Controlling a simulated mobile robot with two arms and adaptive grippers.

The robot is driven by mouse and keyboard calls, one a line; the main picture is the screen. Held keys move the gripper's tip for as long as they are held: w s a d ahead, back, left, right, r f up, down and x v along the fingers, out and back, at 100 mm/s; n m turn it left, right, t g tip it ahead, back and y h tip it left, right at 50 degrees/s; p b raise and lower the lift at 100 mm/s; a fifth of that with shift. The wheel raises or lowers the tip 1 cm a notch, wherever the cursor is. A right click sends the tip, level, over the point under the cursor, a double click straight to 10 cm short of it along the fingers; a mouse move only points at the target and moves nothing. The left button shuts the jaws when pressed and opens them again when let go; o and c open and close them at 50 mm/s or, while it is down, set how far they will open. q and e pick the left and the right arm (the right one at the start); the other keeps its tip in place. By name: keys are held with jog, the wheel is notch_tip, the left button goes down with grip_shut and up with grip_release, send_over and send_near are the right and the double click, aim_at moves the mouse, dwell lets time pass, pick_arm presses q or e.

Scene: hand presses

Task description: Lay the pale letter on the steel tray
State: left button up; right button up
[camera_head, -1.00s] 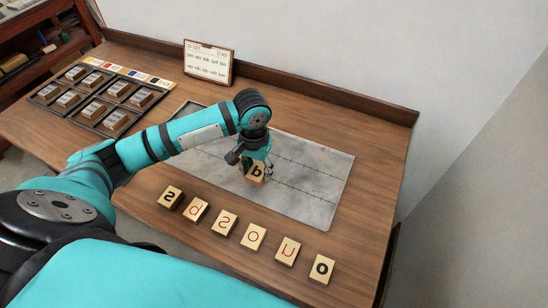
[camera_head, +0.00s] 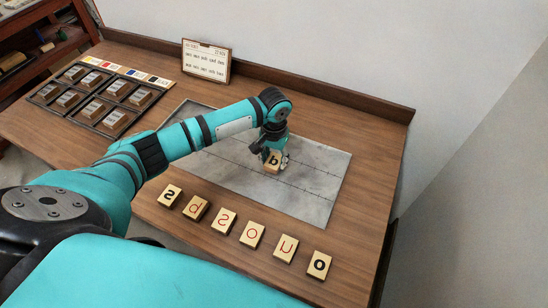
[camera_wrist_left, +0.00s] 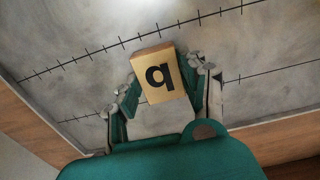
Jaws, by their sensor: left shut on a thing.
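The steel tray (camera_head: 310,208) is a flat grey plate with dark ruled lines on the wooden table. The block is over the tray's middle, near a ruled line; I cannot tell if it touches. My right gripper is not in view.
A row of pale letter blocks (camera_head: 252,235), some red-lettered and some black, lies along the table (camera_head: 150,222) in front of the tray. A dark compartment case (camera_head: 108,95) with stamps stands at left. A small printed card (camera_head: 206,62) leans at the back.

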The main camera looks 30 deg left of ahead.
aim_at(274, 161)
pick_arm(q)
jog(key=o, duration=1.1)
jog(key=shift+f, duration=0.1)
notch_tip(274, 161, up, 12)
jog(key=shift+r+b, duration=0.15)
jog(key=shift+b, duration=0.2)
